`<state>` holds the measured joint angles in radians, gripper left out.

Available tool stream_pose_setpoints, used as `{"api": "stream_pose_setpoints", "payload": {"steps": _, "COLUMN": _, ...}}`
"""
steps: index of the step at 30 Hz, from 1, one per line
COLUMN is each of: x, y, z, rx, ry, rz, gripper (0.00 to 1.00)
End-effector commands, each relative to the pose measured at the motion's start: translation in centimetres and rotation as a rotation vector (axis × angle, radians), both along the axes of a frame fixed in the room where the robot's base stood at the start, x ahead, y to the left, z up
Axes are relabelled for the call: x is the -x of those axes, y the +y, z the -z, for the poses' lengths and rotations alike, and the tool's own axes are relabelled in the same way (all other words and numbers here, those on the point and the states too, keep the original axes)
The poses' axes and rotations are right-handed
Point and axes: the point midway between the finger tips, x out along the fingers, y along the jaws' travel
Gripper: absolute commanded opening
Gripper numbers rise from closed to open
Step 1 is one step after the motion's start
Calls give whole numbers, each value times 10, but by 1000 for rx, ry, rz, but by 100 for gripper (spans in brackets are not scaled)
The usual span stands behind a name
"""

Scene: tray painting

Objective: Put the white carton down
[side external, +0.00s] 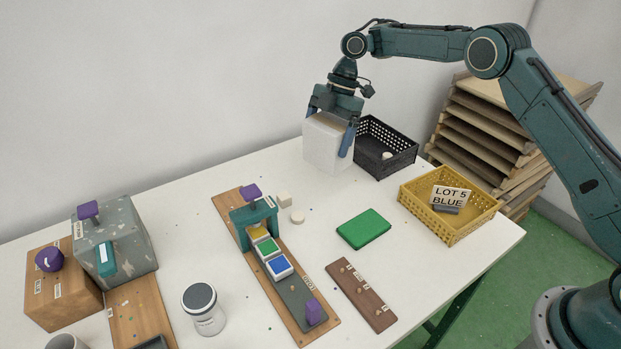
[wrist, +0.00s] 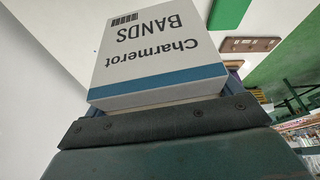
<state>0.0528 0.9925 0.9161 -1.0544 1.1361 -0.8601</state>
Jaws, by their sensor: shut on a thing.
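The white carton (side external: 322,143) is held in my gripper (side external: 334,115), whose blue fingers are closed on its two sides. In the side view it hangs over the back of the white table, just left of the black basket. I cannot tell whether its bottom touches the table. In the wrist view the carton (wrist: 155,50) fills the upper middle. Its printed face reads "Charmerot BANDS" upside down, with a barcode and a blue stripe. The gripper's dark front edge (wrist: 165,122) lies below it.
A black basket (side external: 402,165) stands close right of the carton; a yellow basket (side external: 455,232) with a "LOT 5 BLUE" sign is farther right. A green block (side external: 363,229), a wooden track (side external: 302,318) with a teal arch, and small white pieces (side external: 285,199) lie nearer. Table left of the carton is clear.

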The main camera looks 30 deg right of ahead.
Motion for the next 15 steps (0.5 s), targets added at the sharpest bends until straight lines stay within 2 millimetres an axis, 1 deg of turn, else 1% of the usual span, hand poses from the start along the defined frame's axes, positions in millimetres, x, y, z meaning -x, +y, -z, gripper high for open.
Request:
{"api": "stream_pose_setpoints", "payload": {"steps": 5, "x": 12, "y": -4, "z": -14, "rx": 4, "ry": -6, "rz": -33, "gripper": 59}}
{"api": "stream_pose_setpoints", "payload": {"steps": 8, "x": 23, "y": -7, "z": -24, "rx": 6, "ry": -9, "rz": -59, "gripper": 59}}
{"api": "stream_pose_setpoints", "payload": {"steps": 15, "x": 60, "y": -15, "z": -48, "rx": 13, "ry": -14, "rz": -143, "gripper": 59}}
